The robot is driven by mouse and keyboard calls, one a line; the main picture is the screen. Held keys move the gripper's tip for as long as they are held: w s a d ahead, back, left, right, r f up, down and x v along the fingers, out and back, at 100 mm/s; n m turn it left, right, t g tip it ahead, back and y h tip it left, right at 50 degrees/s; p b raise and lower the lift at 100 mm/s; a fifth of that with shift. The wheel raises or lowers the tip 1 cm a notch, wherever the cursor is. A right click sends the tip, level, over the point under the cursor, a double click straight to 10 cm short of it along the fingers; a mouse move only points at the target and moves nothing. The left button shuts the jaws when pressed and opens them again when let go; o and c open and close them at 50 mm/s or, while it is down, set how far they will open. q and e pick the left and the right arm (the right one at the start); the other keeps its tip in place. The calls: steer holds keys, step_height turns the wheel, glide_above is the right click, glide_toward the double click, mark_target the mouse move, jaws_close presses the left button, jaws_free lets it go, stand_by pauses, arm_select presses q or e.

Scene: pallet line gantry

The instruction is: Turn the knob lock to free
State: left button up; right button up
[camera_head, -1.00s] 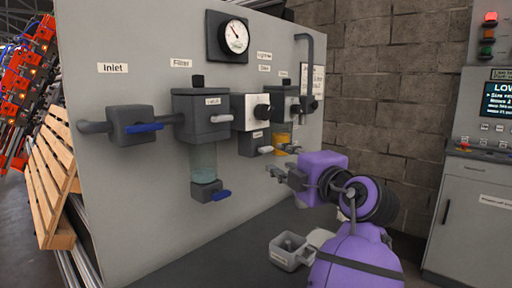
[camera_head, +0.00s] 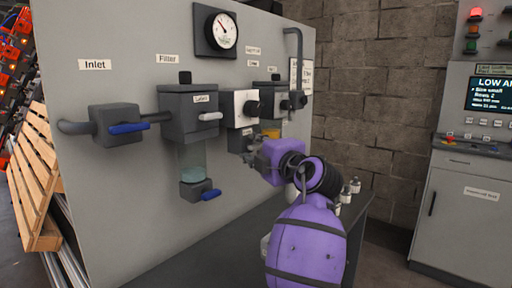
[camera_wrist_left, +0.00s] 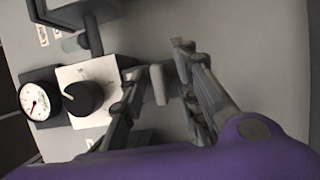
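The regulator (camera_head: 240,107) is a white-faced block with a black knob (camera_head: 253,108) on the grey panel. In the left wrist view the black knob (camera_wrist_left: 84,97) is at the left. Below the regulator is a small grey block (camera_head: 240,143), partly hidden by my purple wrist. My left gripper (camera_wrist_left: 160,68) is open, its fingers spread on either side of a small pale grey tab (camera_wrist_left: 158,85), probably the lock's lever. I cannot tell whether they touch it. In the head view my left gripper is mostly hidden behind its wrist. My right gripper is not in view.
The filter (camera_head: 188,113) with its lever and the blue-handled inlet valve (camera_head: 115,125) stick out on the left. A pressure gauge (camera_head: 223,32) sits above. Small bottles (camera_head: 350,189) stand on the dark bench. A control cabinet (camera_head: 470,200) is at the right.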

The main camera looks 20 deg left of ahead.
arm_select(q)
jaws_close()
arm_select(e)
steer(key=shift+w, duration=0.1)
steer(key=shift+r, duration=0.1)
